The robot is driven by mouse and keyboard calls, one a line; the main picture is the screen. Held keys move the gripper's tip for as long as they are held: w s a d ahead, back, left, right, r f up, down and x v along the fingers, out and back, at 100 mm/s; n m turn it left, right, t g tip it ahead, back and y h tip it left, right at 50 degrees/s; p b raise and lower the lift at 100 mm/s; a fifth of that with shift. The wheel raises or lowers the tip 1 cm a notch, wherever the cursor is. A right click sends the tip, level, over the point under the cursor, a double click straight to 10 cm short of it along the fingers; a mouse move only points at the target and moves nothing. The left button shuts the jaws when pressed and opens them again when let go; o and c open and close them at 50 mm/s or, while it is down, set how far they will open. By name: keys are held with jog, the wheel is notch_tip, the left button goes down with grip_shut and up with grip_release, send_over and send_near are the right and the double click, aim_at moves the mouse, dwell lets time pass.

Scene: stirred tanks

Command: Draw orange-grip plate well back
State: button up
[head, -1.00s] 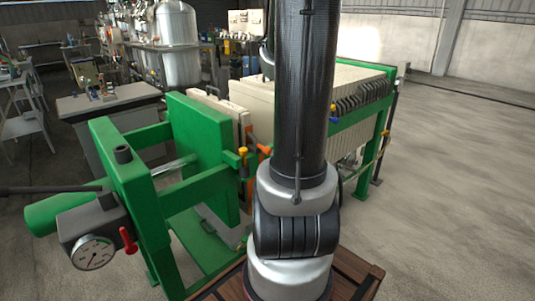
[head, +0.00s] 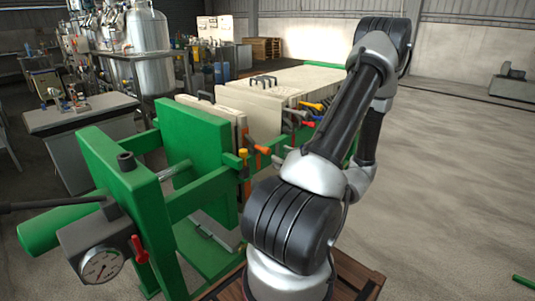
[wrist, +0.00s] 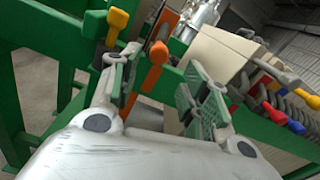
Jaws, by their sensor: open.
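In the wrist view, an orange grip (wrist: 158,52) stands up in the gap between the fingers of my gripper (wrist: 160,88). The gripper is open and the fingers stand apart on either side of the grip; contact is not visible. In the head view, the orange grip (head: 262,150) sticks out at the near side of the filter press, beside a yellow grip (head: 243,154). Cream plates (head: 212,117) stand upright behind a green end plate (head: 205,150). Which plate carries the orange grip is hard to tell. My gripper is mostly hidden behind my arm in the head view.
A yellow grip (wrist: 118,18) stands left of my gripper in the wrist view, and red, yellow and blue grips (wrist: 272,100) crowd its right. A green side rail (head: 195,195) runs along the press. A gauge (head: 102,265) and red lever (head: 139,248) are at the near end.

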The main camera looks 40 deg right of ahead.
aim_at(269, 153)
jog(key=w, duration=0.7)
jog(key=shift+w+a, duration=0.3)
jog(key=shift+a, duration=0.1)
jog(key=shift+c, duration=0.3)
grip_shut()
